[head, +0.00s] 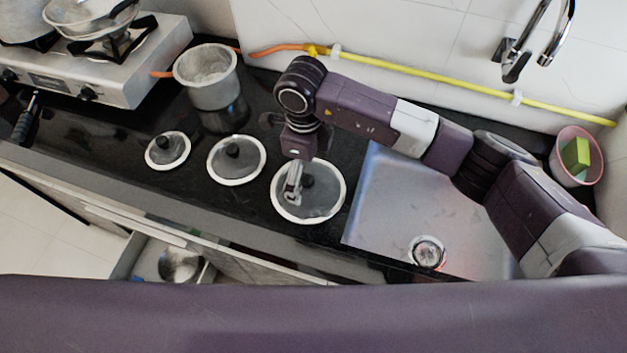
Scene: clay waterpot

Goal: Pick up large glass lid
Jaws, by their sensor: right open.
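The large glass lid (325,204) lies flat on the black counter just left of the sink. It has a pale rim and a dark knob (307,181). It is the largest of three lids in a row. My right gripper (294,190) points down over this lid, left of and close to its knob. It is open and appears empty; whether it touches the knob cannot be told. My left gripper is not in view.
A medium lid (237,172) and a small lid (168,162) lie to the left. A metal pot (208,82) stands behind them, near the gas stove (150,68). The sink (395,205) is at right. An open drawer (140,256) is below the counter.

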